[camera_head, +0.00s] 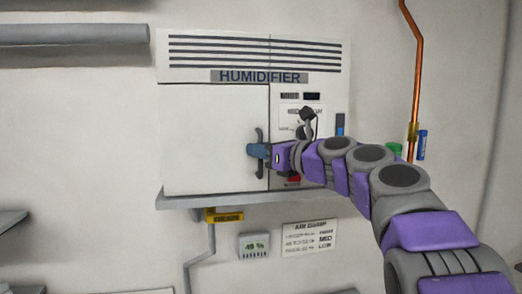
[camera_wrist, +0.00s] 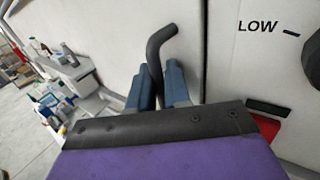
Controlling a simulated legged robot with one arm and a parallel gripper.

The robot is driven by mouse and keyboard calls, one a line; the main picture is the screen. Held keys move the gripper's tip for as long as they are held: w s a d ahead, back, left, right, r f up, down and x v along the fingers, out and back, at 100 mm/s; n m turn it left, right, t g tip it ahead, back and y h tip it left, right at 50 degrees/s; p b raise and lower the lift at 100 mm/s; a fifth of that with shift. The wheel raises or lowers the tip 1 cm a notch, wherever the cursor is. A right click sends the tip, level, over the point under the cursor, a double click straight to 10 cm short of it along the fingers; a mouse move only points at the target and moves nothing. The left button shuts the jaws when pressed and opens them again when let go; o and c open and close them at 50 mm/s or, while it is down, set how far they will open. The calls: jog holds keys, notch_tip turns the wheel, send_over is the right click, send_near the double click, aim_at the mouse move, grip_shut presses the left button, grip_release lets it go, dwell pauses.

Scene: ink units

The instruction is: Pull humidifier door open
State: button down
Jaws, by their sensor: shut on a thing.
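The humidifier is a white wall cabinet with a dark "HUMIDIFIER" label (camera_head: 259,77) in the head view. Its door (camera_head: 212,135) is the plain left panel and looks closed, flush with the front. A dark grey vertical handle (camera_head: 260,137) sits near the door's right edge. My gripper (camera_head: 257,151) reaches in from the right and is shut on the handle's middle. In the wrist view the blue fingers (camera_wrist: 160,88) stand on both sides of the handle (camera_wrist: 157,48), whose bent upper end rises above them. The handle's lower part is hidden there by my gripper.
Below are a shelf ledge (camera_head: 185,201), a yellow tag (camera_head: 224,215), a humidity display (camera_head: 254,246) and a sign (camera_head: 309,238). A copper pipe (camera_head: 418,70) runs down the right wall.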

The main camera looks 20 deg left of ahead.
jog(key=shift+d+r, duration=0.25)
jog(key=shift+d, duration=0.05)
jog(key=shift+s+r, duration=0.1)
jog(key=shift+s, duration=0.05)
